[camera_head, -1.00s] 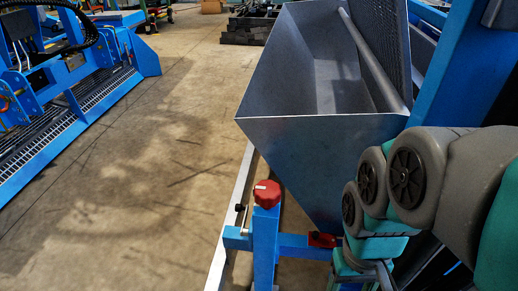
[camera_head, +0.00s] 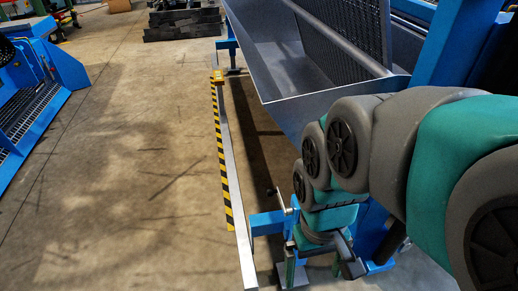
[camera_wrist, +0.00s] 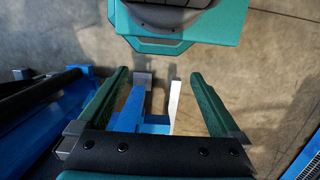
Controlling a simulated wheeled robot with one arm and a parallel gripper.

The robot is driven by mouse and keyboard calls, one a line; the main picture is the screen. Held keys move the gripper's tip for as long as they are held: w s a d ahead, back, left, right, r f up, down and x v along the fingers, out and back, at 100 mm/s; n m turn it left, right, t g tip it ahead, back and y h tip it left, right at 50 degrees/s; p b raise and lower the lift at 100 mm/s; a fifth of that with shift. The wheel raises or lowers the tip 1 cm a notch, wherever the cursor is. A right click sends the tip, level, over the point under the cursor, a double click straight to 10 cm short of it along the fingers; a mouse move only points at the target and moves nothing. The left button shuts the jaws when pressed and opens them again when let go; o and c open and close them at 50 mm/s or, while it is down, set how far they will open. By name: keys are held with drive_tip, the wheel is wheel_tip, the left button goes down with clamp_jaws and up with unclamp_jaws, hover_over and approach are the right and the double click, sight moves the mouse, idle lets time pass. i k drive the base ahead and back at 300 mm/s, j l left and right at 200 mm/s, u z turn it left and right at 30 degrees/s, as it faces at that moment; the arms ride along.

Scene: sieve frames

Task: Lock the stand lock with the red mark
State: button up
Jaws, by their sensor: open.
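No red mark or red knob shows in either current view; my arm and gripper cover part of the stand. The blue stand bracket (camera_head: 267,224) is at the lower middle of the head view, with a thin metal lever (camera_head: 281,202) with a dark ball end rising beside it. My gripper (camera_wrist: 158,78) is open and points down over the stand. In the wrist view, a blue stand part (camera_wrist: 131,112) and a pale rail (camera_wrist: 175,105) show between its green fingers, below them. I cannot tell whether the fingers touch anything.
A grey metal hopper (camera_head: 285,70) stands behind my arm. A yellow-black striped strip (camera_head: 222,155) runs along the pale floor rail (camera_head: 243,255). Blue machinery (camera_head: 40,95) is at the left. The concrete floor (camera_head: 130,150) between is clear.

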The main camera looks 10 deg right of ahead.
sight(287, 212)
drive_tip(key=k+j+u, duration=0.1)
drive_tip(key=k+u, duration=0.15)
drive_tip(key=k, duration=0.2)
drive_tip(key=k+j+u, duration=0.3)
drive_tip(key=k+l, duration=0.1)
